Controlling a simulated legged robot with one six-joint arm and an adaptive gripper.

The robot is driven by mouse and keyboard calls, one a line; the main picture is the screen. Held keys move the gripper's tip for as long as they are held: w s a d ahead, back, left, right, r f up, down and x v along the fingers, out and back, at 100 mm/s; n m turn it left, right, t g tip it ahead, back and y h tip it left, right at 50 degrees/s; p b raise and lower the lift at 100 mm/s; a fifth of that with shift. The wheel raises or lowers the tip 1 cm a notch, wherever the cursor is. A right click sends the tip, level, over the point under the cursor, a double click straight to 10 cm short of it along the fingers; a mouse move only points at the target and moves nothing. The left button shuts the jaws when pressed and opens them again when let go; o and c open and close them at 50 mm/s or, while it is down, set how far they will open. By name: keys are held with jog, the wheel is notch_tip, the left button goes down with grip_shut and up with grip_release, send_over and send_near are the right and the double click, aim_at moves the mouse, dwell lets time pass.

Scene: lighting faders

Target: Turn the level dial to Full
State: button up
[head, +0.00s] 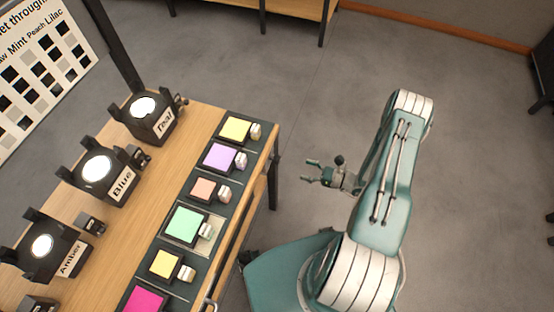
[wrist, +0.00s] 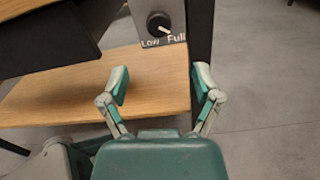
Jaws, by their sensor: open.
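The level dial (wrist: 158,23) is a round black knob on a grey plate (wrist: 145,28) at the top of the wrist view. The words Low and Full stand below it, left and right. A pale mark on the knob points down and right, towards Full; its exact setting is too small to tell. My gripper (wrist: 161,82) is open and empty, its fingers spread below the dial in the picture and apart from it. My gripper also shows in the head view (head: 311,171), right of the table. The dial is not visible in the head view.
A wooden table (head: 95,262) holds black lamps labelled Teal (head: 150,118), Blue (head: 103,172) and Amber (head: 47,246), and a row of coloured squares. A lower wooden shelf (wrist: 60,98) and a dark table leg (wrist: 200,35) lie near the dial.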

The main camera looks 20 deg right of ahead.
aim_at(277, 160)
jog(key=shift+n, duration=0.8)
jog(key=x, duration=1.1)
grip_shut()
